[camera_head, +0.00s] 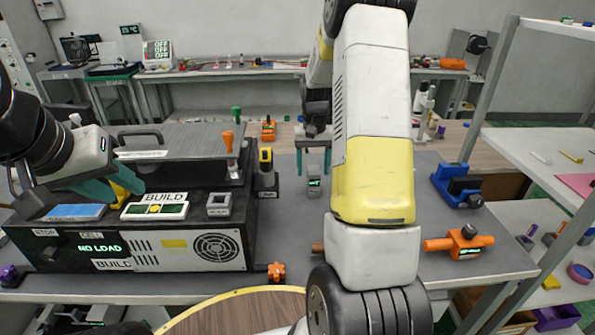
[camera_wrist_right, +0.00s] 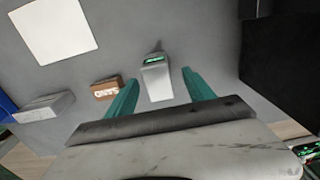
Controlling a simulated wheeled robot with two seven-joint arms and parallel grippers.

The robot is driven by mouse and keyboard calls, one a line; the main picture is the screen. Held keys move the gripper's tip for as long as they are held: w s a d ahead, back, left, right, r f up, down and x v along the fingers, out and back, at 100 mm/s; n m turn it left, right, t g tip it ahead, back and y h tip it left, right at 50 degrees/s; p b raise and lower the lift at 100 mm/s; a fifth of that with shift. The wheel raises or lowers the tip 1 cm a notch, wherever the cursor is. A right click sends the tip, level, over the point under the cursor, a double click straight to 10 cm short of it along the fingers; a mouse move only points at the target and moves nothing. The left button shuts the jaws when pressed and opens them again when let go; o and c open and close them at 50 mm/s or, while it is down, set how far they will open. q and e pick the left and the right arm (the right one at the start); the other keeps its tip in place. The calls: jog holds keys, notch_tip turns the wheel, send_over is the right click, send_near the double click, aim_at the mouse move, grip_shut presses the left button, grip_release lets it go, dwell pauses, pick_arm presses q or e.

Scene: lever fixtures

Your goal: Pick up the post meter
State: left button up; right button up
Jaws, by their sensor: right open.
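The post meter (camera_head: 314,183) appears to be the small grey box with a green-lit display on the grey bench, right of the black fixture. In the right wrist view the meter (camera_wrist_right: 156,80) shows its pale face and display between two teal fingers. My right gripper (camera_head: 314,153) is open, reaching down just behind the meter in the head view; its fingers (camera_wrist_right: 161,78) stand apart with gaps on both sides of the meter. Contact is not visible. My left gripper (camera_head: 95,188) is over the left end of the black fixture; its jaw opening is unclear.
The black fixture (camera_head: 215,249) with "BUILD" labels and a "NO LOAD" display fills the bench's left. A black-and-yellow device (camera_head: 266,175) stands left of the meter. Blue (camera_head: 457,187) and orange (camera_head: 465,243) fixtures stand right. A brown block (camera_wrist_right: 106,90) lies beside the left finger.

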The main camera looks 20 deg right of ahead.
aim_at(313, 183)
jog(key=f, duration=0.6)
jog(key=shift+w+d+f, duration=0.15)
jog(key=shift+d+f, duration=0.05)
jog(key=shift+f, duration=0.2)
grip_shut()
